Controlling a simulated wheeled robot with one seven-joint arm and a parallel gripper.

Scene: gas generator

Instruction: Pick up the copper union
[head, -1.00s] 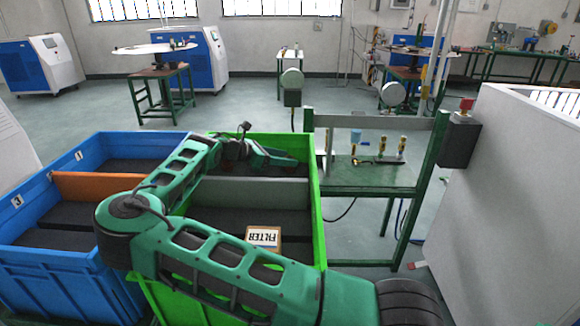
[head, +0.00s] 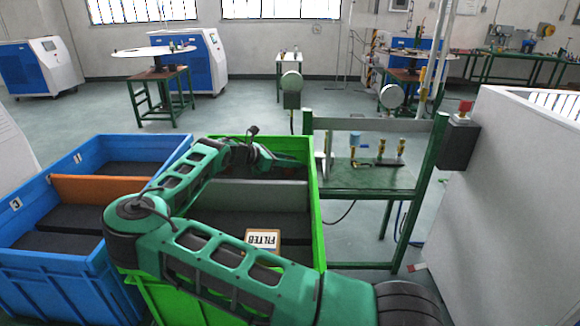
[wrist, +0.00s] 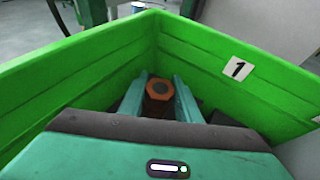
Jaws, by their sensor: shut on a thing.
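The copper union (wrist: 160,88) is an orange-brown hexagonal ring with a dark centre, seen in the wrist view between the two fingers. My gripper (wrist: 160,97) is shut on it, one finger on each side. In the wrist view the union and fingers are inside the green bin (wrist: 90,60), near a corner. In the head view my gripper (head: 290,160) is low in the far compartment of the green bin, and the union cannot be made out there.
A grey divider (head: 260,196) splits the green bin; a box marked FILTER (head: 263,238) lies in its near compartment. A blue bin (head: 60,262) with an orange divider (head: 100,189) stands on the left. A green table (head: 365,180) with fittings stands right of the bin.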

